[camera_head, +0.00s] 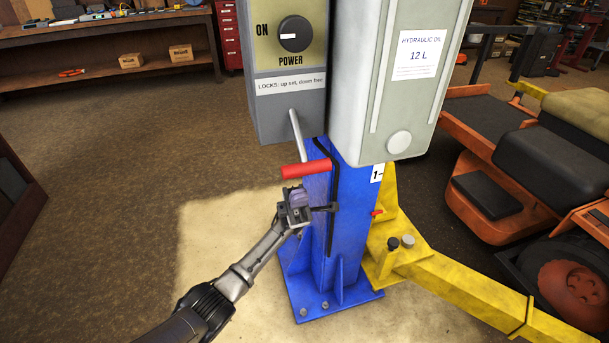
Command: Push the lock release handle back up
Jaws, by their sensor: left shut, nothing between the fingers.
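The lock release handle has a red grip (306,169) at the end of a bare metal lever (298,135) that comes down from under the grey control box (290,110). The box's label reads "LOCKS: up set, down free". The lever hangs down and the red grip lies nearly level in front of the blue lift post (343,215). My left gripper (297,192) is shut and empty just below the red grip, close under its left half. I cannot tell whether it touches the grip. My right gripper is not in view.
The hydraulic oil tank (394,80) hangs on the post's right side. A yellow lift arm (460,285) reaches out to the lower right, near an orange mower (480,195). A workbench (110,35) stands at the back left. The floor left of the post is clear.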

